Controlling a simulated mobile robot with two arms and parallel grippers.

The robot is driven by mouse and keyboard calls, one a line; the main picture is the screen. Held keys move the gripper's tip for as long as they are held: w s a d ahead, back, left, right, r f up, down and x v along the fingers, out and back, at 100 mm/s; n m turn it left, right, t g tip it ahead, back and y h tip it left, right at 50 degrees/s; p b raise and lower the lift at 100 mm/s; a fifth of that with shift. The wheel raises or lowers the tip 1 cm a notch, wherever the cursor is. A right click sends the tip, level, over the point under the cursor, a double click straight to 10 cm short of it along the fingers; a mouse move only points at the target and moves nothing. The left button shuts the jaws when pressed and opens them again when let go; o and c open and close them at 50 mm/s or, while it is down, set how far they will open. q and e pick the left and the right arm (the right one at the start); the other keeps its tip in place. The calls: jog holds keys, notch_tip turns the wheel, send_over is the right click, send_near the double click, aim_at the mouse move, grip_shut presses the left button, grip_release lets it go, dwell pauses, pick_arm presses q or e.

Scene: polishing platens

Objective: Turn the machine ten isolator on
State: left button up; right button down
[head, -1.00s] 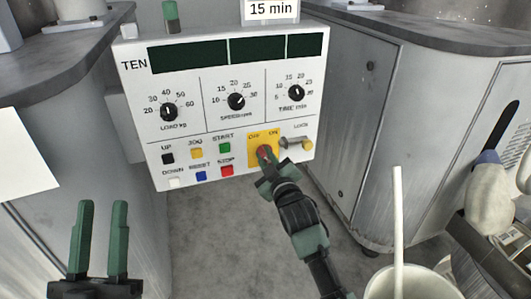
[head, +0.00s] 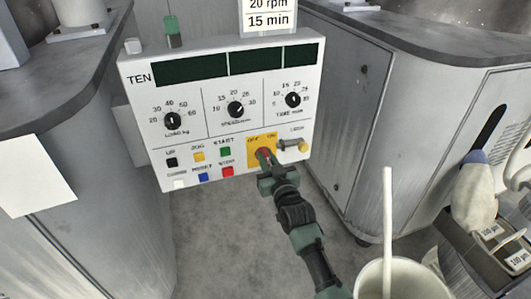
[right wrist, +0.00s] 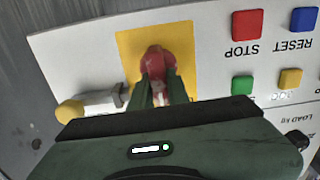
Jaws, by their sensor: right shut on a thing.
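The machine ten panel (head: 140,70) is a white box marked TEN. At its lower right, the isolator is a red handle (right wrist: 154,60) on a yellow plate (head: 252,152) with OFF at left and ON at right. The yellow plate also shows in the right wrist view (right wrist: 186,45). My right gripper (head: 264,159) reaches up from below and is shut on the red handle; its green fingers (right wrist: 160,92) flank it in the right wrist view. The fingers partly hide the handle, so I cannot tell which mark it points to. My left gripper is not in view.
A lock with a brass-coloured end (head: 302,146) sticks out just right of the isolator. Several push buttons, including the red STOP (head: 227,172), lie to its left. A pale bucket (head: 398,280) stands at lower right. Grey machine housings flank the panel.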

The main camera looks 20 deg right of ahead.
jog(key=shift+m, duration=0.4)
jog(key=shift+d+m+p, duration=0.1)
jog(key=shift+m+p, duration=0.7)
jog(key=shift+p, duration=0.05)
jog(key=shift+d+m+p, duration=0.1)
jog(key=shift+m+p, duration=0.35)
jog(key=shift+m, duration=0.45)
jog(key=shift+d+f+m+p, duration=0.1)
jog(key=shift+m+p, duration=0.3)
jog(key=shift+m, duration=0.8)
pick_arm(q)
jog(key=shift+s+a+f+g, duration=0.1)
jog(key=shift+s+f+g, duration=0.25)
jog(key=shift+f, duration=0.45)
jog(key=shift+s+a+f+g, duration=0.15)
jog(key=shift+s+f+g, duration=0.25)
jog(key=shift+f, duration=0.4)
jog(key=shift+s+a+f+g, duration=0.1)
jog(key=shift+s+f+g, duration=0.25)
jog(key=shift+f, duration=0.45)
pick_arm(e)
jog(key=shift+d+f+m, duration=0.1)
jog(key=shift+f+m, duration=0.05)
jog(key=shift+m, duration=1.15)
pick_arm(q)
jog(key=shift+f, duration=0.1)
pick_arm(e)
jog(key=c, duration=1.4)
grip_release()
jog(key=shift+o, duration=0.2)
